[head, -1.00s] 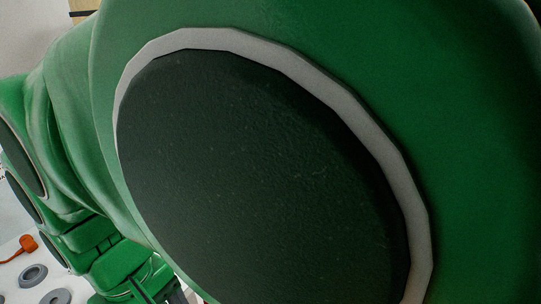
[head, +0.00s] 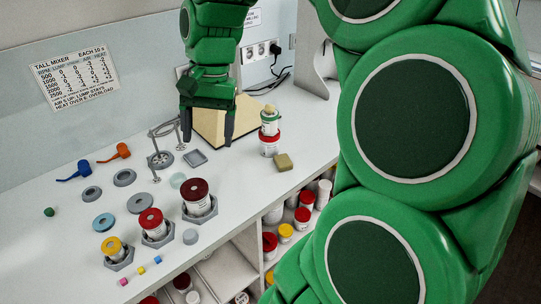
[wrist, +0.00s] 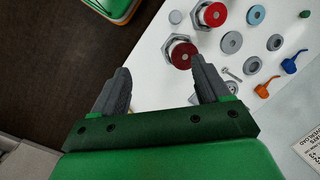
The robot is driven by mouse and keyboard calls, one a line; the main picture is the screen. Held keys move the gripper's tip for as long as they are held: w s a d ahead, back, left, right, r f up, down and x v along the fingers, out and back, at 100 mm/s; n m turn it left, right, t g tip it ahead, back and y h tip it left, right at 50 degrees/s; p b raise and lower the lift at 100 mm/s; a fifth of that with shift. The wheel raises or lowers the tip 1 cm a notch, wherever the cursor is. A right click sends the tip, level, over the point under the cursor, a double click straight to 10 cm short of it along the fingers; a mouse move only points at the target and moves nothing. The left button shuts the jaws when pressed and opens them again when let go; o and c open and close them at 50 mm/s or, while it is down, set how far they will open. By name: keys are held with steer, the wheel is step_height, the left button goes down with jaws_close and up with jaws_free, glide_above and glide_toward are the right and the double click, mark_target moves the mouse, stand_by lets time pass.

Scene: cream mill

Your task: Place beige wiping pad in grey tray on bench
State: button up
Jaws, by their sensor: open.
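A small square grey tray (head: 195,158) lies flat on the bench and looks empty. My gripper (head: 207,138) points down above the back of the bench, its fingers apart with nothing between them. The tray shows just below its left finger in the head view; the pad is to its right.
A tan board (head: 212,128) lies behind the gripper, and a metal stand (head: 160,158) is left of the tray. Lidded jars in hex holders (head: 198,200) and grey rings fill the front left. Shelves hold more jars below.

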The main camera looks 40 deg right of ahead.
steer(key=w+d+f+m+t+y, duration=0.1)
steer(key=w+d+m, duration=0.2)
steer(key=d, duration=0.4)
steer(key=w+d+m, duration=0.3)
steer(key=d, duration=0.4)
steer(key=m+t, duration=0.1)
steer(key=m, duration=0.7)
glide_above(287, 159)
steer(key=d, duration=0.1)
steer(key=shift+y, duration=0.3)
steer(key=shift+s+d+f, duration=0.1)
steer(key=shift+s+f, duration=0.1)
steer(key=shift+f, duration=5.3)
steer(key=shift+s+d+f, duration=0.1)
steer(key=shift+s+f, duration=0.05)
steer(key=shift+f, duration=5.3)
steer(key=shift+d+x, duration=0.2)
steer(key=shift+x, duration=1.05)
steer(key=shift+d+x, duration=0.2)
steer(key=shift+x, duration=1.05)
steer(key=shift+f, duration=0.15)
steer(key=shift+c, duration=0.3)
steer(key=c, duration=0.7)
